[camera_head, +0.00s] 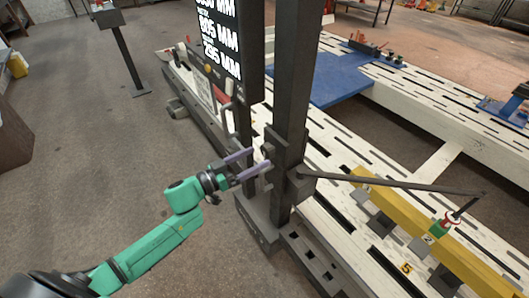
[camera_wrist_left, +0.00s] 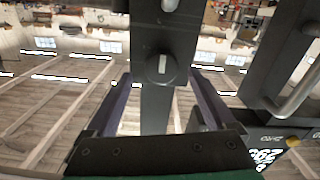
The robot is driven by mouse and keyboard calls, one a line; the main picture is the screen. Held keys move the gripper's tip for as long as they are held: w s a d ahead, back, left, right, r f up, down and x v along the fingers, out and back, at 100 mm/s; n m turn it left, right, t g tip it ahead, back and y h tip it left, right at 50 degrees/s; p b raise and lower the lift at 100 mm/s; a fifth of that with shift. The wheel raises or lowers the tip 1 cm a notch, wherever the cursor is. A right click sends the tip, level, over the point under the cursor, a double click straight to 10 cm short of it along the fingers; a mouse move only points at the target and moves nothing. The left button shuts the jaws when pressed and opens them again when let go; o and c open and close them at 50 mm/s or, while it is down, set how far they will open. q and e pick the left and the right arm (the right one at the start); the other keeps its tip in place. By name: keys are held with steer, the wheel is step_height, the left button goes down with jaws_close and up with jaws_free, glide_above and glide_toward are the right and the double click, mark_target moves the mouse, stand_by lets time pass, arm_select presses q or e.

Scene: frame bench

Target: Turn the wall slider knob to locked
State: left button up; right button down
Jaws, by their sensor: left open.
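The slider knob (camera_wrist_left: 162,68) is a dark round knob with an upright white mark, on a dark block of the post in the left wrist view. In the head view the block on the dark post (camera_head: 290,95) shows, with the knob small and partly hidden at the fingertips. My left gripper (camera_head: 259,158) has purple fingers pointing at the block. Its fingers are open, one on each side of the knob in the left wrist view. Whether they touch the knob I cannot tell. My right gripper is not in view.
A long dark arm (camera_head: 390,183) reaches right from the post over a yellow beam (camera_head: 450,243) and the white slotted bench (camera_head: 335,215). A display panel (camera_head: 222,35) stands left of the post. A grey handle (camera_wrist_left: 298,92) is right of the knob.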

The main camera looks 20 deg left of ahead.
mark_target(264, 153)
arm_select(q)
steer(key=x, duration=0.4)
steer(key=shift+a, duration=0.2)
steer(key=c, duration=1.4)
steer(key=m, duration=0.3)
steer(key=shift+f+m, duration=0.1)
steer(key=shift+m, duration=0.3)
steer(key=m+b, duration=0.1)
steer(key=m, duration=0.3)
steer(key=shift+m, duration=0.3)
steer(key=m+b, duration=0.2)
steer(key=m, duration=0.2)
steer(key=shift+f+m, duration=0.1)
steer(key=shift+m, duration=0.2)
steer(key=m+b, duration=0.2)
steer(key=m, duration=0.2)
steer(key=shift+m+b, duration=0.35)
steer(key=shift+m, duration=0.05)
